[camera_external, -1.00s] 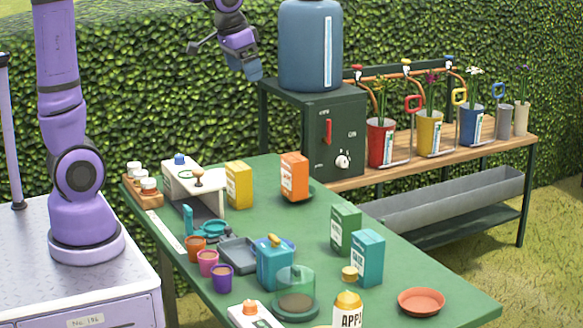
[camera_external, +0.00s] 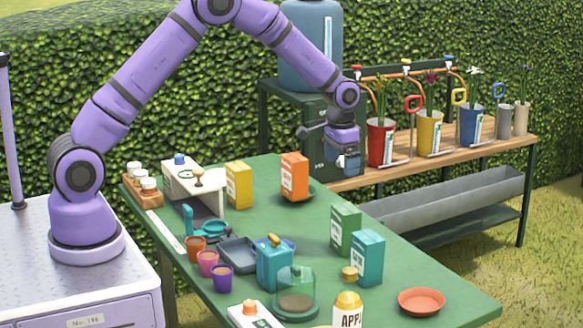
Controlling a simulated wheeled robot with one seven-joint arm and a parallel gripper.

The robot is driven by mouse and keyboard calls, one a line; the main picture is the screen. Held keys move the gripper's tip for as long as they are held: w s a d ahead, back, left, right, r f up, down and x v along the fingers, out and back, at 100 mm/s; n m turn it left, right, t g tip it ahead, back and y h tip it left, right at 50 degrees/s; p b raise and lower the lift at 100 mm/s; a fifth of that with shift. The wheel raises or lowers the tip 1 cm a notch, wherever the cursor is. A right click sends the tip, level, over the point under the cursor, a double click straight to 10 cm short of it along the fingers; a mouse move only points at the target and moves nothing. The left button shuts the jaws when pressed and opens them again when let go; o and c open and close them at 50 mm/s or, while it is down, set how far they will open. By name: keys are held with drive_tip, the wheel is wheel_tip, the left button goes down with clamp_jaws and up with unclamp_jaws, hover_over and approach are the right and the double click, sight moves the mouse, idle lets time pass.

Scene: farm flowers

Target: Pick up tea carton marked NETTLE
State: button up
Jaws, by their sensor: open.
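Several tea cartons stand upright on the green table (camera_external: 440,290): a yellow one (camera_external: 239,186), an orange one (camera_external: 294,177), a green one (camera_external: 345,230) and a teal one (camera_external: 367,258). Their label words are too small to read surely, so I cannot tell which is marked NETTLE. The green and teal cartons stand close together at the right side. My gripper (camera_external: 347,172) is open and empty, pointing down in the air above the green carton in the picture, clear of all cartons.
A teal canister (camera_external: 275,264), a glass dome (camera_external: 296,292) and a bottle (camera_external: 347,308) stand in front of the cartons. A terracotta saucer (camera_external: 421,302) lies at right.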

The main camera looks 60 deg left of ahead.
approach(346, 219)
drive_tip(key=w+a, duration=0.1)
drive_tip(key=w+a+f, duration=0.1)
drive_tip(key=a, duration=0.1)
drive_tip(key=shift+w+f, duration=0.3)
drive_tip(key=shift+w, duration=0.1)
drive_tip(key=f, duration=1)
drive_tip(key=shift+a+f, duration=0.25)
drive_tip(key=shift+f, duration=0.1)
drive_tip(key=c, duration=0.8)
